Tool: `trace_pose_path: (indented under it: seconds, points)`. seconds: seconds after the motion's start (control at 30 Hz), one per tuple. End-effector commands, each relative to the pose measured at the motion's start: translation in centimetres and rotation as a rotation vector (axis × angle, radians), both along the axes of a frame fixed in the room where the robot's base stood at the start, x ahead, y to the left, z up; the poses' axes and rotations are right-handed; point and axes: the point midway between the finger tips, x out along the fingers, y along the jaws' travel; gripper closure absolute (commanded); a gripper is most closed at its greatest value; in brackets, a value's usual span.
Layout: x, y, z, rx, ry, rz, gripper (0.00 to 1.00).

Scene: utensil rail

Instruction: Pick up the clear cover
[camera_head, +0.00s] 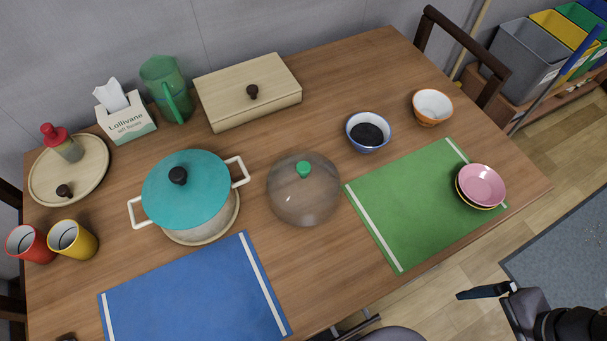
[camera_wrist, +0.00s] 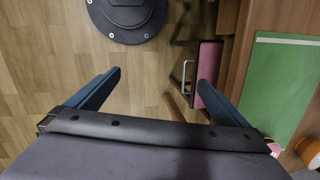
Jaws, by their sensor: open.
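The clear cover (camera_head: 300,199) is a transparent dome with a green knob (camera_head: 303,169). It sits on the wooden table between the teal-lidded pot and the green mat in the head view. My gripper shows in the wrist view (camera_wrist: 160,85) with its two blue fingers wide apart and nothing between them, above the floor. In the head view, part of my arm with a dark finger (camera_head: 485,291) shows at the lower right, off the table and well away from the cover. The cover is not seen in the wrist view.
The teal-lidded pot (camera_head: 187,190) stands left of the cover. The green mat (camera_head: 400,217) with stacked bowls (camera_head: 482,185) lies to its right. A blue-rimmed bowl (camera_head: 367,131) and a wooden box (camera_head: 248,91) stand behind. The blue mat (camera_head: 190,300) lies in front left.

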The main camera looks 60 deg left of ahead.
Motion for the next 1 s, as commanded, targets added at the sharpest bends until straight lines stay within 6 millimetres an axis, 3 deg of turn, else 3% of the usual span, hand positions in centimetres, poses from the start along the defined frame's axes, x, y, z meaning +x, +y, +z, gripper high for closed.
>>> trace_pose_path:
  seconds: [0.13, 0.2, 0.4, 0.6, 0.8, 1.0]
  points:
    - [-1.6, 8.3, 1.9, 0.142, 0.153, -0.125, 0.0]
    - [-3.3, 12.1, 2.3, 0.204, 0.267, -0.183, 0.0]
    - [-8.3, 21.0, 3.9, 0.341, 0.602, -0.31, 0.0]
    - [-12.7, 28.4, 5.5, 0.495, 0.983, -0.429, 0.0]
    - [-13.3, 33.3, 6.3, 0.648, 1.204, -0.558, 0.0]
    - [-12.7, 35.3, 6.2, 0.736, 1.28, -0.634, 0.0]
